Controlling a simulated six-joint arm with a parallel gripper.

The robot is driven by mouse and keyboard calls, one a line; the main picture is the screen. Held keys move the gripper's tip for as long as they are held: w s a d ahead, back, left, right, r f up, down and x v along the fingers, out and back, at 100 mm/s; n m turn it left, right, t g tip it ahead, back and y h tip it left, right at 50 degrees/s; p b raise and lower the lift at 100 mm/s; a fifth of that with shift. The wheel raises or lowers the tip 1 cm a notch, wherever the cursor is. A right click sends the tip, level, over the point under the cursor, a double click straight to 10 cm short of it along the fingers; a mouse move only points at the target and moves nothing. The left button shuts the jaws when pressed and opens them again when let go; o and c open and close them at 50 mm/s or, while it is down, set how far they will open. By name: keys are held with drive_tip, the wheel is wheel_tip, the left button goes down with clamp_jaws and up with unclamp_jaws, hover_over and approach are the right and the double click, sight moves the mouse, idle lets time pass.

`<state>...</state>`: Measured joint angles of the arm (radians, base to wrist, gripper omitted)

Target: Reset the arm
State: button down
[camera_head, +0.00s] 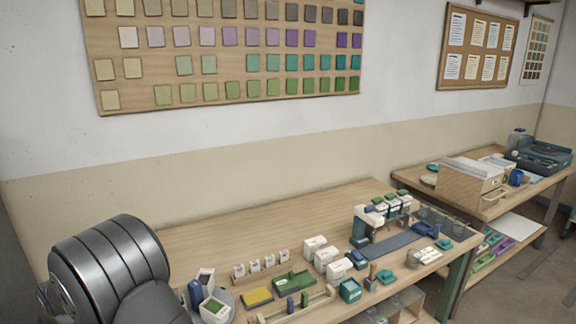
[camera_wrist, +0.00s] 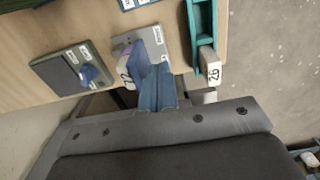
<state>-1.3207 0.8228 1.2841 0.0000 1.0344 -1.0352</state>
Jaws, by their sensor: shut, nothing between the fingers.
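My gripper (camera_wrist: 160,72) shows in the wrist view as a pair of blue-grey fingers that reach up from the dark grey wrist body. The fingers are together, with nothing seen between them. They point down at the wooden table (camera_wrist: 95,28), close to a white numbered block (camera_wrist: 126,72) and a grey plate (camera_wrist: 152,40). I cannot tell whether they touch either. In the head view, part of my arm fills the lower left, and the gripper cannot be made out there.
The table (camera_head: 200,240) holds white boxes (camera_head: 314,247), a green tray (camera_head: 294,281), a yellow sponge-like block (camera_head: 257,297) and a blue-and-white stand (camera_head: 366,222). In the wrist view, a dark panel (camera_wrist: 55,72) lies left and a teal rail (camera_wrist: 203,25) right. The table's back left is clear.

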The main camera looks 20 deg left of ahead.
drive_tip(key=shift+w+a+r, duration=0.2)
drive_tip(key=shift+w, duration=0.05)
wheel_tip(320, 180, up, 7)
wheel_tip(320, 180, down, 8)
drive_tip(key=shift+w+a+r, duration=0.1)
drive_tip(key=shift+s+d+r, duration=0.2)
drive_tip(key=shift+s+d, duration=0.35)
drive_tip(key=shift+s, duration=0.05)
drive_tip(key=d+r+m+y, duration=0.3)
drive_tip(key=d+r+m, duration=0.1)
drive_tip(key=r+m, duration=1)
drive_tip(key=shift+d+r+t, duration=0.15)
drive_tip(key=shift+r+t, duration=0.25)
drive_tip(key=shift+r, duration=0.6)
